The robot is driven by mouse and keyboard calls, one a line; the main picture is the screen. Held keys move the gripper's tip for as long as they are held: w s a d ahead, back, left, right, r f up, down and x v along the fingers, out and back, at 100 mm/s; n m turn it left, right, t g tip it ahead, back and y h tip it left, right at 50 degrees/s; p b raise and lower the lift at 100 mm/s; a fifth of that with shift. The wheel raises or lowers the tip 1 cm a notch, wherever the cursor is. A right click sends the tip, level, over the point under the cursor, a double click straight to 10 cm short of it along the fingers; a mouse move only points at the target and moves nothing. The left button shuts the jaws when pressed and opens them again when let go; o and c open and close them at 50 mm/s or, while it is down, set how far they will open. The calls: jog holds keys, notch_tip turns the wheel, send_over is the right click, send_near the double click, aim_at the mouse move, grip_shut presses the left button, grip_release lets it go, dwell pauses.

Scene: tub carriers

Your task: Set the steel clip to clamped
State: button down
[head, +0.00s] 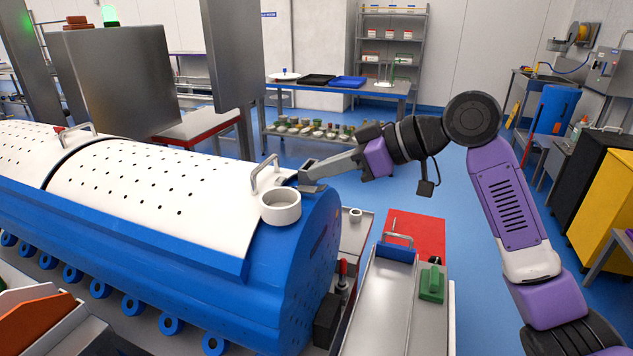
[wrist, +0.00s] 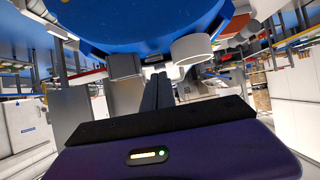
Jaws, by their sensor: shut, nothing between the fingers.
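The long blue drum (head: 290,285) lies across the left of the head view with a perforated white lid (head: 150,175) on top. A small grey metal piece (head: 313,188), which may be the steel clip, sits at the drum's right upper edge beside a white round collar (head: 280,207). My gripper (head: 303,175) reaches in from the right, its tips close to that piece. I cannot tell whether they touch or how the clip is set. In the wrist view the closed fingers (wrist: 157,78) point toward the blue drum (wrist: 140,25), between a grey block (wrist: 123,66) and the white collar (wrist: 190,49).
A bent metal handle (head: 265,174) stands on the lid near my fingertips. Below right is a steel tray (head: 378,305) with a green block (head: 431,284). A red panel (head: 415,233) lies behind it. Blue floor (head: 400,205) is open behind my arm.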

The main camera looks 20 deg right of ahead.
jog(key=f+t+y+b, duration=0.1)
jog(key=b, duration=0.2)
jog(key=s+d+f+t+y+b, duration=0.1)
jog(key=b, duration=0.2)
jog(key=f+t+y+b, duration=0.1)
jog(key=t+y+b, duration=0.1)
jog(key=shift+s+d+b, duration=0.15)
jog(key=shift+s+b, duration=0.05)
jog(key=shift+b, duration=0.2)
dwell(0.3)
